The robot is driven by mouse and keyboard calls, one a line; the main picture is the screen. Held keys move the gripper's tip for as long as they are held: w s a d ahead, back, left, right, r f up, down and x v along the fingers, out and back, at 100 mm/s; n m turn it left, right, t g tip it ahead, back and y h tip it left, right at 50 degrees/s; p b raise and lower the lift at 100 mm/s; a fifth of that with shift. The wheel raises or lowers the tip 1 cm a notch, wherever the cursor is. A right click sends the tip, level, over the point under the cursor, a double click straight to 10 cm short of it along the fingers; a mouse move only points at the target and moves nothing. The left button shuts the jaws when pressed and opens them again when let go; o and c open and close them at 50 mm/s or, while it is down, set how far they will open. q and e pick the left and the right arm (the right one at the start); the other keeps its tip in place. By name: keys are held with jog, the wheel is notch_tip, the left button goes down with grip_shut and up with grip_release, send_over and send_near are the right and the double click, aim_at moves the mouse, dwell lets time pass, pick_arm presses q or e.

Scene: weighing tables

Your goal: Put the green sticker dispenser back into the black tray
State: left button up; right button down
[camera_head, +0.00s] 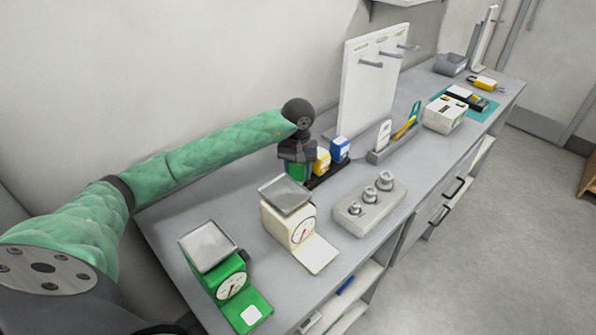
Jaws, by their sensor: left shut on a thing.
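The green sticker dispenser (297,172) is at the back of the grey table, under my left gripper (297,158). My left gripper is shut on it, and the gripper and wrist hide its upper part. The black tray (343,168) lies there too, with a yellow dispenser (322,161) and a blue dispenser (340,149) standing in it. The green dispenser is at the tray's left end, beside the yellow one. I cannot tell whether it touches the tray floor. My right gripper is not in view.
A cream scale (290,218) and a green scale (232,285) stand in front of the tray. A grey block with metal weights (362,220) is to the right. A white pegboard (368,85) stands behind. A grey holder (383,153) is right of the tray.

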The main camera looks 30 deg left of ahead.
pick_arm(q)
jog(key=shift+f+b, duration=0.65)
jog(key=shift+f, duration=0.05)
jog(key=o, duration=1)
jog(key=shift+c, duration=0.2)
jog(key=shift+r, duration=0.1)
notch_tip(320, 180, up, 6)
jog(key=b, duration=0.2)
jog(key=shift+b, duration=0.3)
jog(key=shift+r, duration=0.9)
